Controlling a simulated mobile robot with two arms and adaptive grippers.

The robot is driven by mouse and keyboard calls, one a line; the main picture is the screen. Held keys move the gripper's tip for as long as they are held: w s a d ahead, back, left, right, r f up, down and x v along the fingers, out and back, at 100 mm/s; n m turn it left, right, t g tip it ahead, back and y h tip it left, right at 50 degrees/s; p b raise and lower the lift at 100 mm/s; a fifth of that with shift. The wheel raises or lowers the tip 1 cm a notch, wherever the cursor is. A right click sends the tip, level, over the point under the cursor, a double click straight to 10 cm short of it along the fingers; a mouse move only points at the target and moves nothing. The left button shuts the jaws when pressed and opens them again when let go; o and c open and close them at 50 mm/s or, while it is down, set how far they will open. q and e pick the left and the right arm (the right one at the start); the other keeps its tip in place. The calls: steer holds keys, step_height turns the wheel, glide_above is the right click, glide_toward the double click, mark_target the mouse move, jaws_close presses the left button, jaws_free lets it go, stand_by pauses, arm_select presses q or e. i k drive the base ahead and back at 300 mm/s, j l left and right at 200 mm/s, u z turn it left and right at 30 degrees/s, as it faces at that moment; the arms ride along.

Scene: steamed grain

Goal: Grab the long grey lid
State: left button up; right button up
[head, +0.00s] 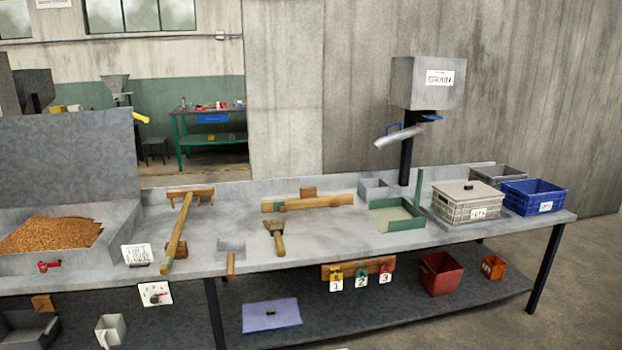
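A light grey lid (468,192) with a small dark knob lies flat on top of a grey crate (462,211) at the right end of the workbench. The crate has slatted sides and a white label on its front. A second flat lid-like panel (271,317), lavender-blue with a small dark knob, lies on the lower shelf. I cannot tell for sure which one the task means. Neither of my grippers is in view.
A blue crate (534,198) stands close to the right of the grey crate, with another grey bin (499,177) behind. A green-edged tray (396,216) is to its left. A grain hopper (428,84) with a spout stands above. Wooden tools lie farther left.

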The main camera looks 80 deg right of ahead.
mark_target(468, 190)
steer(key=z, duration=3.7)
steer(key=i, duration=0.7)
steer(key=i+l, duration=0.15)
steer(key=i, duration=0.5)
